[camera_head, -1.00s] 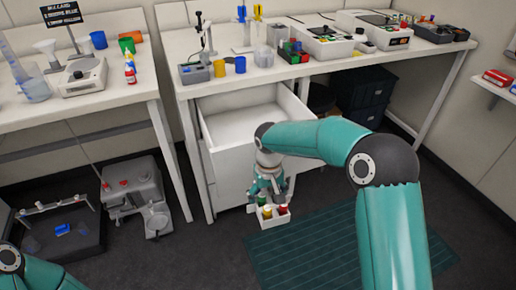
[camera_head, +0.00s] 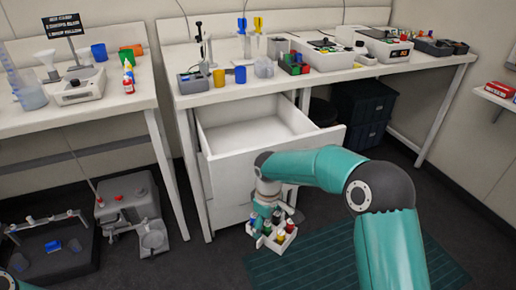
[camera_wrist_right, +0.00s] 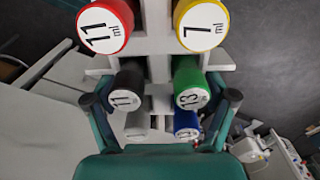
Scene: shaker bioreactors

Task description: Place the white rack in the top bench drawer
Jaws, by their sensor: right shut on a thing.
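The white rack (camera_head: 285,240) hangs low over the dark floor, in front of the drawers. It carries several vials with coloured caps. In the right wrist view the rack (camera_wrist_right: 152,70) shows between my fingers, with red, yellow, black, green, blue and pale caps. My right gripper (camera_head: 268,226) is shut on the rack; its fingers also show in the right wrist view (camera_wrist_right: 162,104). The top bench drawer (camera_head: 290,160) is pulled open and its visible inside is empty. The rack is outside the drawer, below its front rim. My left gripper is out of view.
The bench top (camera_head: 210,98) above the drawer holds cups, small racks and instruments. A second bench (camera_head: 100,108) stands at left, with machines on the floor below. Dark bins (camera_head: 365,105) stand under the bench. A teal mat (camera_head: 330,255) lies on the floor.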

